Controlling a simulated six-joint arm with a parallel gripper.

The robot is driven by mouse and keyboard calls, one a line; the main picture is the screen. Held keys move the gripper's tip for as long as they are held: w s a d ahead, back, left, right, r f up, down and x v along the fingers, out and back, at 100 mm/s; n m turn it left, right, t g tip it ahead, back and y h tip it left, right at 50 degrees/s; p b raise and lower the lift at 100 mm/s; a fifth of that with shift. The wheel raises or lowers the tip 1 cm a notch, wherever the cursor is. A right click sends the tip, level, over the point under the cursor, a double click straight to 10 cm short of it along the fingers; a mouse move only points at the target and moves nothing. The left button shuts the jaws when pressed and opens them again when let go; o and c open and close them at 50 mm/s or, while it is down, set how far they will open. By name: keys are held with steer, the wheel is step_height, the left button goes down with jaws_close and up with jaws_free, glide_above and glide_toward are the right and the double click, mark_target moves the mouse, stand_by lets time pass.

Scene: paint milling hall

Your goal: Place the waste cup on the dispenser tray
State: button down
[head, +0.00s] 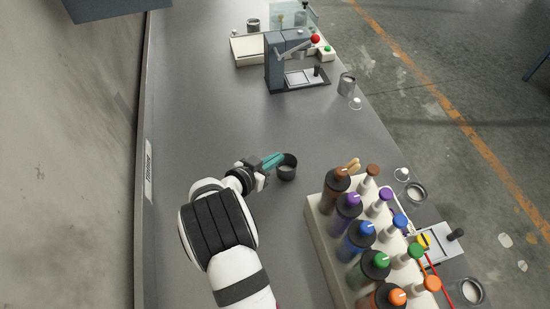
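A dark round cup (287,172), which looks like the waste cup, is upright near the middle of the grey bench. It is open at the top with a paler inside. My gripper (275,161) has teal fingers and reaches the cup's upper left rim. I cannot tell whether the fingers grip the wall or only lie beside it. A grey machine (276,62) with a red-knobbed lever stands farther back. A silver tray (300,77) with a black knob sits at its base; I cannot tell whether this is the dispenser tray. A similar tray (436,246) is by the bottles.
A pale rack (318,225) of several colour-capped bottles stands at the lower right. Metal cans (347,84) and small glass pieces (402,174) line the right edge. A pale box (245,50) is at the back. The bench between cup and machine is clear.

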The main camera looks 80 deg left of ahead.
steer(key=c, duration=1.1)
jaws_free()
steer(key=shift+f, duration=0.1)
steer(key=v, duration=1.1)
steer(key=shift+s+r, duration=0.1)
steer(key=shift+r, duration=0.2)
steer(key=shift+o, duration=1.4)
steer(key=shift+s+d+r, duration=0.1)
steer(key=shift+s+d, duration=0.1)
steer(key=shift+d, duration=0.05)
steer(key=o, duration=0.8)
